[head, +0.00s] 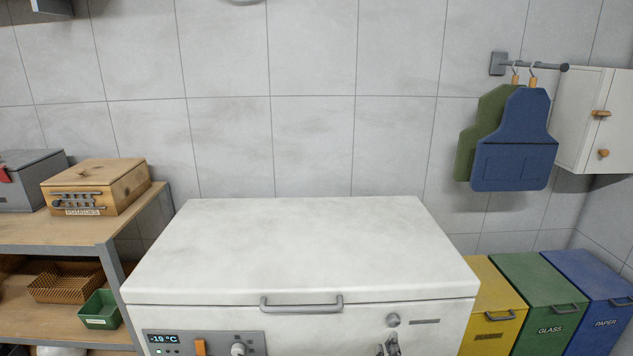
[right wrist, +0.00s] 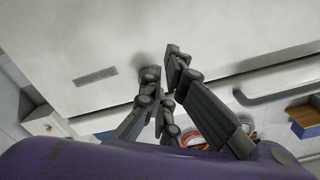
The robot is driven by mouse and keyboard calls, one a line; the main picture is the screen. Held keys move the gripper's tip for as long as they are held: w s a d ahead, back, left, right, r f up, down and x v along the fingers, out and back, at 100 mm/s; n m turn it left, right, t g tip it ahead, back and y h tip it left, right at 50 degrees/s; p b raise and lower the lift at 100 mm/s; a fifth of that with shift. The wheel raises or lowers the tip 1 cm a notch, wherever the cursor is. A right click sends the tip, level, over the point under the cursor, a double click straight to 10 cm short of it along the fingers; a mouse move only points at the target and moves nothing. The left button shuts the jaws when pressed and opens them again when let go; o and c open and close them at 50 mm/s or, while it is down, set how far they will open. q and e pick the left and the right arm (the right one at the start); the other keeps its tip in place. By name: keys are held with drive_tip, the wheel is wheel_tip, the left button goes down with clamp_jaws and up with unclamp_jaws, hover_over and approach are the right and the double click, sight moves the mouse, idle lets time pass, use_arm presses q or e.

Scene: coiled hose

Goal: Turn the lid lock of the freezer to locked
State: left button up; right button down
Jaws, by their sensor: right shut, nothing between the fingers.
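The white chest freezer (head: 300,245) stands against the tiled wall with its lid down. The lid lock (head: 393,320) is a small round grey cylinder on the freezer's front, right of the lid handle (head: 301,304). Which way it is turned is too small to tell. My right gripper (head: 389,345) is just below the lock in the head view, shut and empty. In the right wrist view the fingertips (right wrist: 162,60) are close to the white front, beside the grey nameplate (right wrist: 97,77). I cannot make out the lock behind them, nor any contact. My left gripper is not in view.
A control panel (head: 205,344) with display, orange switch and knob is on the freezer's left front. Yellow (head: 493,300), green (head: 540,285) and blue (head: 592,280) bins stand at right. A wooden shelf (head: 70,232) with boxes stands at left. The lid top is clear.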

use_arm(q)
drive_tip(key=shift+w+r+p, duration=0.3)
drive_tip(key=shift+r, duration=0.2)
use_arm(e)
drive_tip(key=shift+s, duration=1.25)
